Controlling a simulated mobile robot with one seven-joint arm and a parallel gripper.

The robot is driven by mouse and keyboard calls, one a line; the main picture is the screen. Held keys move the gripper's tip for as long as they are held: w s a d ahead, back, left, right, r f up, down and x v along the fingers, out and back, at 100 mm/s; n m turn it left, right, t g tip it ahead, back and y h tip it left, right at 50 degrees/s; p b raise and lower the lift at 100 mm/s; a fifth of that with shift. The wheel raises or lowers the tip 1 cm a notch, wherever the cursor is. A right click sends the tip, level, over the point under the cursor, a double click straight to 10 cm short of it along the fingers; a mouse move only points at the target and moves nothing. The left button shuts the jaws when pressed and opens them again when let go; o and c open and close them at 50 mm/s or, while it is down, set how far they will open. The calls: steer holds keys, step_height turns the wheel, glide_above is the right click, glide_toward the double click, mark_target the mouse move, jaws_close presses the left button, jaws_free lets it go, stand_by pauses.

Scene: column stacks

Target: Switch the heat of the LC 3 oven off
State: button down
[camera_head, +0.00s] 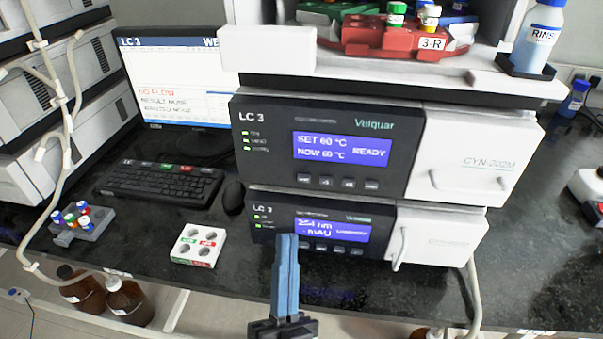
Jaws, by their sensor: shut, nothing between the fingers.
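The LC 3 oven (320,146) is the upper dark unit of the stack in the middle. Its blue display (342,148) reads SET 60 °C, NOW 60 °C and READY. A row of small buttons (325,181) runs below the display, and indicator lights (246,142) sit at its left. The white door (470,160) at its right is closed. My gripper (288,240) points upward in front of the lower LC 3 unit (268,222). It is shut and empty, below the oven's buttons, and hides part of the lower unit's panel and display.
A white module with a red vial rack (398,38) and a rinse bottle (538,38) top the stack. A monitor (180,80), keyboard (160,184), mouse (233,197) and white four-hole block (198,246) are on the left. The dark bench in front is mostly clear.

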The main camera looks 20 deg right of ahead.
mark_target(304, 178)
steer(key=shift+w+d, duration=0.1)
steer(key=shift+w+d+b, duration=0.55)
steer(key=shift+w+d, duration=0.25)
steer(key=shift+w, duration=0.4)
steer(key=shift+w+d+b, duration=0.55)
steer(key=shift+w+d, duration=0.25)
steer(key=shift+w, duration=0.4)
steer(key=shift+w+d+b, duration=0.55)
steer(key=shift+w+d, duration=0.25)
steer(key=shift+w, duration=0.4)
steer(key=shift+w+d+b, duration=0.2)
steer(key=shift+w+b, duration=0.15)
steer(key=shift+b, duration=0.05)
steer(key=shift+w+d+b, duration=0.25)
steer(key=shift+w+b, duration=0.05)
steer(key=shift+w, duration=0.05)
steer(key=shift+s, duration=0.1)
steer(key=shift+s+a, duration=0.45)
steer(key=shift+s, duration=0.2)
